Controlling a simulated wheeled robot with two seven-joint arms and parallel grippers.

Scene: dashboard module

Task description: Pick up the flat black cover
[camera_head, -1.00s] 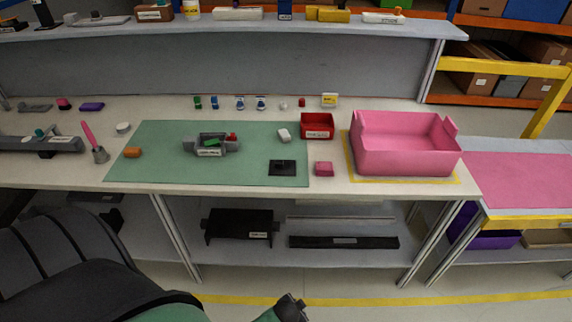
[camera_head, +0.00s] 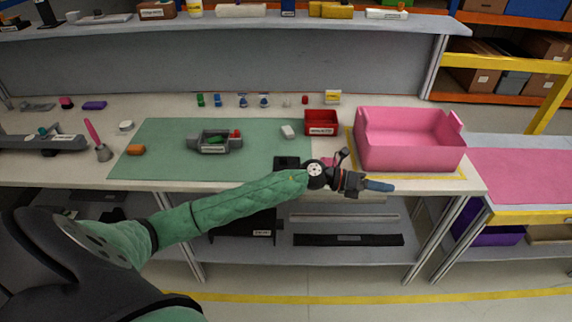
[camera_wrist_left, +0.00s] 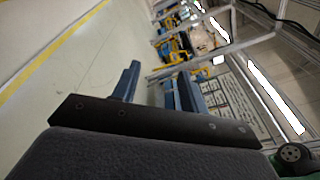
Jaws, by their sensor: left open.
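The flat black cover (camera_head: 286,163) lies on the green mat (camera_head: 165,130), near its front right corner. My left forearm and wrist hide part of it. My left gripper (camera_head: 384,186) is to the right of the cover, in front of the table's front edge, with its blue fingers pointing right. In the left wrist view, the left gripper (camera_wrist_left: 158,82) has its two fingers apart with nothing between them. That view shows floor and distant racks, not the cover. My right gripper is not in view.
A grey module (camera_head: 214,141) sits on the mat, with a small white block (camera_head: 288,131) to its right. A red bin (camera_head: 321,123) and a large pink bin (camera_head: 410,150) stand to the right. My wrist mostly hides a small pink block. A shelf (camera_head: 250,257) lies below the tabletop.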

